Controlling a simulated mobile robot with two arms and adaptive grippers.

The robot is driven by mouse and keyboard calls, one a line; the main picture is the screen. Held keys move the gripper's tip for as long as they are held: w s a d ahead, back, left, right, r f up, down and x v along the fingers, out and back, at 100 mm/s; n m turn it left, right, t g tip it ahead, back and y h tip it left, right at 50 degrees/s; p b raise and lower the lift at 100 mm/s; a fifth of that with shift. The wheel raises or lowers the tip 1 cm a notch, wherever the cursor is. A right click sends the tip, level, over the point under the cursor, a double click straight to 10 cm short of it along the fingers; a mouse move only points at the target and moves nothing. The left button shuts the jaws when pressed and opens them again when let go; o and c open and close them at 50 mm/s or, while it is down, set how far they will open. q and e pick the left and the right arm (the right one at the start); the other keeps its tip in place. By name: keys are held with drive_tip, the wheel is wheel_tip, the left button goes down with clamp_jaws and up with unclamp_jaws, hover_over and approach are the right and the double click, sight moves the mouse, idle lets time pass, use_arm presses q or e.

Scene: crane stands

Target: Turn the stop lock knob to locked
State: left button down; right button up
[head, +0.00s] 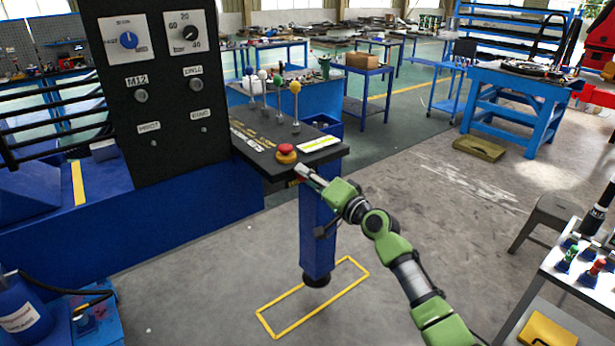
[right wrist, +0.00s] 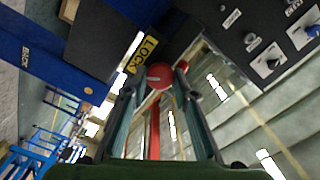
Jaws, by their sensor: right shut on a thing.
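The stop lock knob, a round red knob with a pale line across it (right wrist: 160,76), sits between the fingertips of my right gripper in the right wrist view. A yellow LOCK label (right wrist: 142,52) is beside it. In the head view my right gripper (head: 304,172) is at the near edge of the black console (head: 262,152), just below a red mushroom button on a yellowish base (head: 286,153). There the gripper hides the knob. My right gripper is shut on the knob. My left gripper is in neither view.
Levers with coloured balls (head: 295,105) rise from the console top. A black panel (head: 160,100) with dials stands left of it. A blue post (head: 317,235) holds the console above a yellow floor outline (head: 278,333). A trolley (head: 570,285) and stool (head: 550,215) are at right.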

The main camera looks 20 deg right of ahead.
drive_tip(key=m+p, duration=0.1)
drive_tip(key=m, duration=0.5)
drive_tip(key=shift+f+m, duration=0.1)
drive_tip(key=shift+m, duration=0.2)
idle(0.4)
drive_tip(key=o, duration=1.1)
drive_tip(key=shift+d, duration=0.1)
drive_tip(key=v, duration=1.2)
drive_tip(key=shift+f, duration=0.1)
